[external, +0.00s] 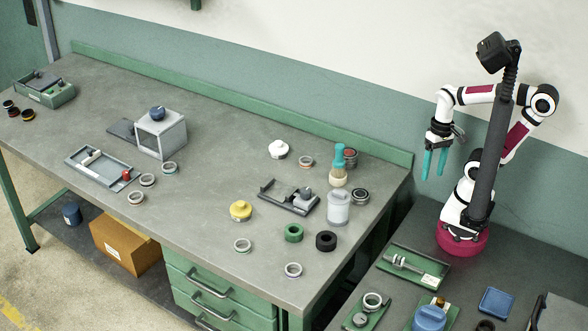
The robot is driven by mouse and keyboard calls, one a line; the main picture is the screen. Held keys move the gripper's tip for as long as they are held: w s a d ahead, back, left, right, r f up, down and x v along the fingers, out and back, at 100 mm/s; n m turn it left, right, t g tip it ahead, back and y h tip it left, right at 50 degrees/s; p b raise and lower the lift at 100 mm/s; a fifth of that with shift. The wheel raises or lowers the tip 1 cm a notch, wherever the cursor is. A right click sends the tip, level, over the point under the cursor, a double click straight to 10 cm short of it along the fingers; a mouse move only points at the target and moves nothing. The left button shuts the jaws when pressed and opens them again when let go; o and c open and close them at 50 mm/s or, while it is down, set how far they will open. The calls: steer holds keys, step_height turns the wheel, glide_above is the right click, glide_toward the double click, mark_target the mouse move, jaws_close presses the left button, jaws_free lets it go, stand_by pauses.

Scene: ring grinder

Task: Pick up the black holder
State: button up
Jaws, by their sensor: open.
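My gripper (434,162) has two teal fingers. It hangs open and empty, pointing down, in the air at the right, above and away from the things on the table. A round black piece with a hollow centre (326,241) lies near the table's right front, beside a green ring (293,233). A dark, low fixture (289,197) with a grey block on it lies behind them. I cannot tell for sure which of these two is the black holder. Both stand clear of my gripper.
A translucent jar (338,208) and a teal-handled brush (339,165) stand right of the fixture. A yellow knobbed piece (240,210) is to its left. Several metal rings lie around. A grey box (160,134) stands further left.

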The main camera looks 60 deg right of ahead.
stand_by(0.5)
steer(key=o, duration=0.6)
steer(key=w+f+n+g+h, duration=0.1)
steer(key=w+n+h, duration=0.15)
steer(key=n, duration=0.25)
steer(key=w+f+n+h, duration=0.1)
steer(key=n+h, duration=0.2)
steer(key=n, duration=0.2)
steer(key=n+t+y, duration=0.2)
steer(key=n+t, duration=1.3)
steer(key=n, duration=1.5)
glide_toward(330, 239)
steer(key=x, duration=1.2)
steer(key=shift+s, duration=0.1)
